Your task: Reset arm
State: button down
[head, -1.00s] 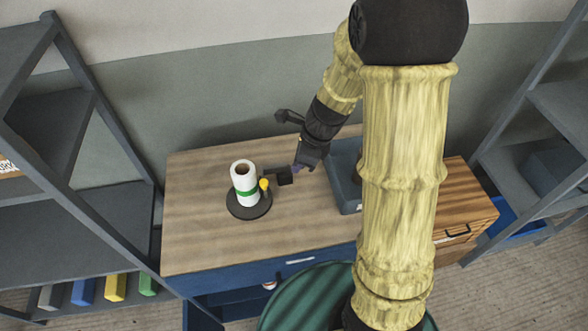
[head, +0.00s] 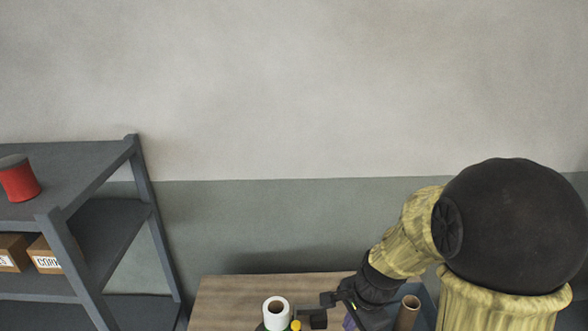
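My arm comes in from the lower right in the head view and bends down to the left over the table. My gripper (head: 320,309) is at the bottom of the picture, just right of a white roll (head: 276,309). Its two dark fingers point left and stand apart, with nothing seen between them. The picture's bottom edge cuts off the roll's lower part and part of my gripper. A yellow knob (head: 295,325) shows between the roll and the lower finger; I cannot tell whether anything touches.
The wooden table top (head: 225,300) shows only at its back edge. A brown tube (head: 408,313) stands right of my gripper. A grey shelf (head: 140,215) with boxes (head: 44,255) and a red spool (head: 18,180) is at left. The wall above is bare.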

jog(key=s+d+r+n+h, duration=0.1)
jog(key=s+n, duration=0.1)
jog(key=n, duration=0.4)
jog(key=s+d+r+n+t, duration=0.1)
jog(key=s+n, duration=0.2)
jog(key=n, duration=0.4)
jog(key=shift+s+d+h, duration=0.3)
jog(key=shift+d+h, duration=0.1)
